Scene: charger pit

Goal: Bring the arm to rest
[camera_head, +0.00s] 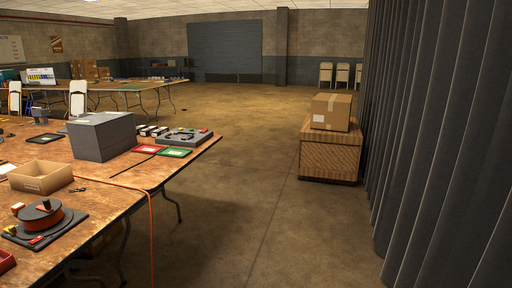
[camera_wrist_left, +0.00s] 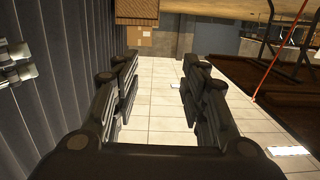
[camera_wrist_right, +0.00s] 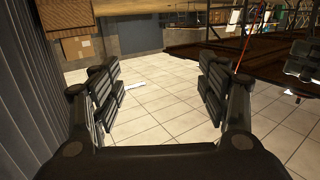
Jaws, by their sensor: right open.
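Neither of my arms shows in the head view. My left gripper (camera_wrist_left: 157,80) is in the left wrist view, its two black fingers wide apart with nothing between them. Neither gripper touches anything in these views.
A wooden table (camera_head: 120,185) at the left bears a grey box (camera_head: 101,136), an open cardboard box (camera_head: 40,177) and an orange spool (camera_head: 43,215). A carton (camera_head: 331,112) stands on a wooden crate (camera_head: 329,153). A grey curtain (camera_head: 430,140) lines the right. The middle floor is clear.

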